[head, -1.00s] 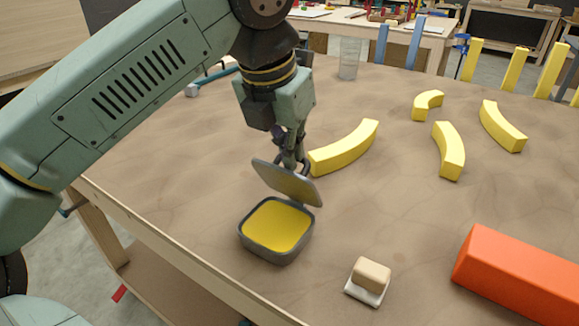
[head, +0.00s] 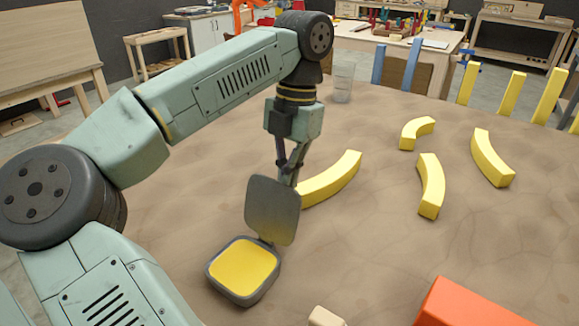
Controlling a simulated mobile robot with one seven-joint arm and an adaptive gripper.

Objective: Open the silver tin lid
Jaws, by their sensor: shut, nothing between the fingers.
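The silver tin (head: 243,270) sits on the table near its front part, a grey square box with a yellow inside. Its lid (head: 271,210) is open and stands nearly upright on the tin's far side. My gripper (head: 288,178) is just behind the lid's upper edge, pointing down. Its fingers are together with nothing between them, and the lid partly hides their tips. I cannot tell whether they touch the lid.
A long yellow curved block (head: 333,181) lies close to the right of my gripper. Several other yellow curved blocks lie further right. An orange block (head: 470,305) and a small beige block (head: 326,317) are at the front. A clear cup (head: 343,84) stands at the back.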

